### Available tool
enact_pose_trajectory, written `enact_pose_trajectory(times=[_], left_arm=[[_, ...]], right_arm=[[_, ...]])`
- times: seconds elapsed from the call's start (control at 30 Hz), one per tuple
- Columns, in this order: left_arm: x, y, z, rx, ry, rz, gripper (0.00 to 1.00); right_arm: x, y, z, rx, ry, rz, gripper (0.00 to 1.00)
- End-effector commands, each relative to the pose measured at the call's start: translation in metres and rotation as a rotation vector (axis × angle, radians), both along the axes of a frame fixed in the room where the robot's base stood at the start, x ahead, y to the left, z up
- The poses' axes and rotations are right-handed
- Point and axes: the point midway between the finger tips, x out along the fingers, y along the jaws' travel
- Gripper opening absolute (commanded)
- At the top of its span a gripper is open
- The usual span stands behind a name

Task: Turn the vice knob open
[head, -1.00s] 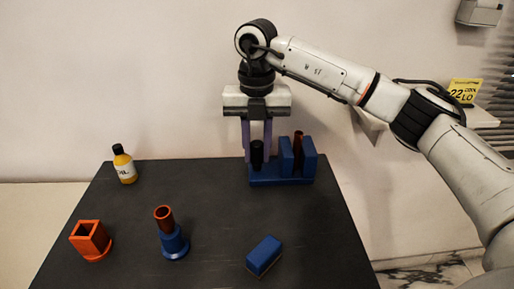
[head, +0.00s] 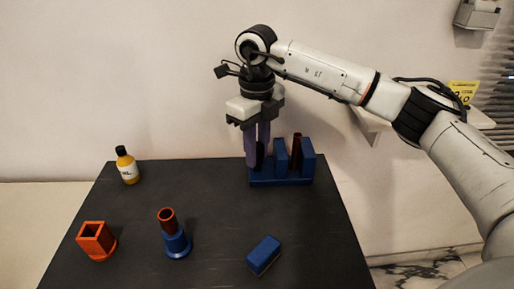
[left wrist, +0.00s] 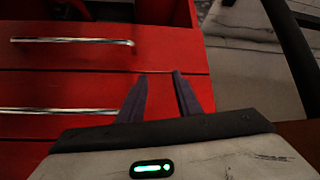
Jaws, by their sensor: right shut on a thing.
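The blue vice (head: 282,181) stands at the back right of the dark table, with a dark red tube (head: 297,150) upright between its two blue jaw blocks. The black vice knob (head: 261,154) is at its left end, mostly hidden by my fingers. My right gripper (head: 257,158) points down from above and is shut on the knob, its wrist turned at an angle. My left gripper (left wrist: 160,85) shows only in the left wrist view. Its two fingers are apart with nothing between them, in front of red drawers.
On the table (head: 215,205) are a yellow bottle (head: 127,168), an orange square holder (head: 96,241), a blue stand (head: 177,243) with an orange tube (head: 168,221), and a blue block (head: 263,255). The table's middle is clear. Red drawers (left wrist: 60,80) with metal handles are near my left gripper.

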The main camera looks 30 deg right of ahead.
Motion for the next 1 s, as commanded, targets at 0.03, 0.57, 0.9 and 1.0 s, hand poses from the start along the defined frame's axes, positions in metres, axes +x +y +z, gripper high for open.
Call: enact_pose_trajectory(times=[0.03, 0.57, 0.9, 1.0], left_arm=[[0.0000, 0.0005, 0.0014, 0.001, 0.000, 0.001, 0.31], [-0.0009, 0.0016, 0.0035, 0.000, 0.002, 0.003, 0.31], [-0.0014, 0.0020, 0.0036, 0.001, 0.003, 0.003, 0.31], [-0.0014, 0.0021, 0.0036, 0.002, 0.004, 0.003, 0.31]], right_arm=[[0.0006, -0.0006, 0.0018, -0.001, -0.002, 0.042, 0.01], [0.0011, -0.0006, 0.0016, -0.001, -0.004, 0.543, 0.01], [0.0013, -0.0005, 0.0016, -0.001, -0.006, 0.798, 0.01], [0.0013, -0.0005, 0.0016, -0.001, -0.006, 0.850, 0.01]])
